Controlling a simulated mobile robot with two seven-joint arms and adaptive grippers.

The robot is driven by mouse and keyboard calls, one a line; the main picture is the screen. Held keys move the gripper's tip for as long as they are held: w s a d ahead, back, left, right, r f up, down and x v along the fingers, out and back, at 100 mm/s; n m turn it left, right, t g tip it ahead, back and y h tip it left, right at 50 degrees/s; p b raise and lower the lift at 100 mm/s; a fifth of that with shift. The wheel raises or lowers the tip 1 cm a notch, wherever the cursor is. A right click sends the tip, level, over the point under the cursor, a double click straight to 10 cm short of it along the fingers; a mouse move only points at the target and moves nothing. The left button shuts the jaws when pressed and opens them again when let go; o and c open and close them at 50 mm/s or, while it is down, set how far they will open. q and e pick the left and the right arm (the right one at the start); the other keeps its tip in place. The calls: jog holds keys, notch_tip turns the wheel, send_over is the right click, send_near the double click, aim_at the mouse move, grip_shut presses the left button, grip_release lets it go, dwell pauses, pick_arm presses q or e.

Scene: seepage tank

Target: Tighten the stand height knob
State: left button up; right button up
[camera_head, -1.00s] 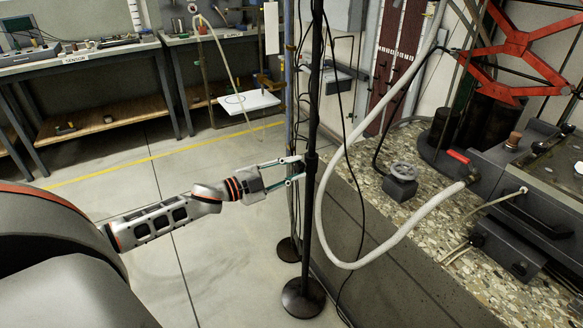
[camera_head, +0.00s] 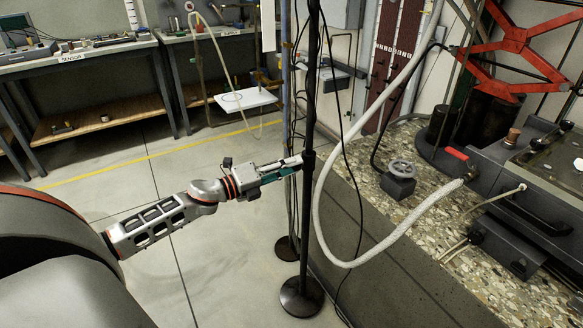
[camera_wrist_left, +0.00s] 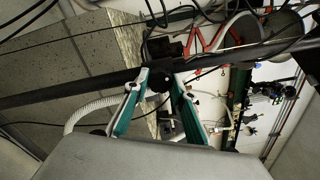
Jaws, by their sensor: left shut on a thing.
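The stand is a thin black upright pole (camera_head: 306,230) on a round dark base (camera_head: 302,297), in the middle of the head view. Its height knob (camera_wrist_left: 159,80) shows in the left wrist view as a small dark round piece beside the pole (camera_wrist_left: 60,92). My left gripper (camera_head: 297,162) reaches the pole from the left at mid height. In the left wrist view its two teal-and-white fingers (camera_wrist_left: 161,78) are closed on the knob, one on each side. The knob itself is hidden behind the fingers in the head view. My right gripper is in neither view.
A pale hose (camera_head: 322,205) loops just right of the pole, and black cables hang along it. A second thin stand is close behind. The floor on the left is clear.

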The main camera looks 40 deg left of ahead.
pick_arm(q)
jog(key=shift+f+m+b, duration=0.1)
jog(key=shift+m+b, duration=0.45)
jog(key=shift+m, duration=1.45)
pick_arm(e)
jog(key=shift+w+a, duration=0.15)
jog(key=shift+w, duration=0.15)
pick_arm(q)
jog(key=shift+m, duration=0.3)
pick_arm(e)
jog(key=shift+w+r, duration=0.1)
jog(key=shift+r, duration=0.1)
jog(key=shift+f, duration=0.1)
pick_arm(q)
jog(key=o, duration=1.1)
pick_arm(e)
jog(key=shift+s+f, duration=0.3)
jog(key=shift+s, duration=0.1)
pick_arm(q)
jog(key=v, duration=1.2)
jog(key=shift+a, duration=0.1)
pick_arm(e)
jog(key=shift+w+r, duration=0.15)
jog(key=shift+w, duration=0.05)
